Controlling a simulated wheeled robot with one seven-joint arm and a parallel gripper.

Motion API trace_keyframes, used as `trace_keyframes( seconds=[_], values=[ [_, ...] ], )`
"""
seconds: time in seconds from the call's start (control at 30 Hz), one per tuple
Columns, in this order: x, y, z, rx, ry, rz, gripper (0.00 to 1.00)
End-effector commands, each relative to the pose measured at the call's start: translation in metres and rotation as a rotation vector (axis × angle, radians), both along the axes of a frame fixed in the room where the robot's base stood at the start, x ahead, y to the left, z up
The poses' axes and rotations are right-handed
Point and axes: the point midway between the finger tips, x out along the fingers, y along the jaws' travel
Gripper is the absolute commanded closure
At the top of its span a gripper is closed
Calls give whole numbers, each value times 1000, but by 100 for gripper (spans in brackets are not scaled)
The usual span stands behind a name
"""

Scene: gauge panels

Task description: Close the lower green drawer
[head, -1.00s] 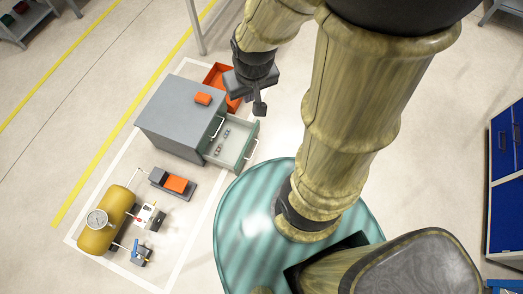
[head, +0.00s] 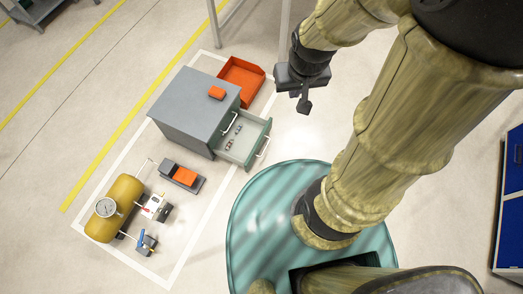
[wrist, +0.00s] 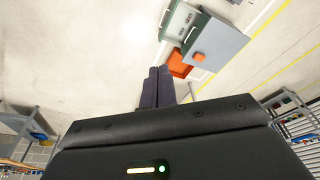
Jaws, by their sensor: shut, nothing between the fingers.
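The grey cabinet (head: 190,108) stands on the floor with a green-fronted drawer (head: 246,143) pulled out toward the right. The drawer has a pale handle (head: 263,147) and holds a few small dark items. Another handle (head: 229,122) shows on the cabinet's front above the open drawer. My gripper (head: 303,106) is shut and empty, to the right of the cabinet and apart from the drawer. In the wrist view, my gripper's fingers (wrist: 157,85) are together, and the cabinet (wrist: 218,42) and open drawer (wrist: 182,20) show beyond them.
A yellow tank with a gauge (head: 116,208), small valve units and a grey-orange unit (head: 184,175) stand to the lower left. Open floor lies between drawer and gripper.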

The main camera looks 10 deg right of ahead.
Motion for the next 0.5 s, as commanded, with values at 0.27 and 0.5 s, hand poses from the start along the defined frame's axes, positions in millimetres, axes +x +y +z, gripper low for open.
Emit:
trace_keyframes(
  seconds=[0.27,0.5],
  values=[
    [7,1,-73,78,99,-153,100],
    [19,5,-168,207,240,-399,100]
  ],
)
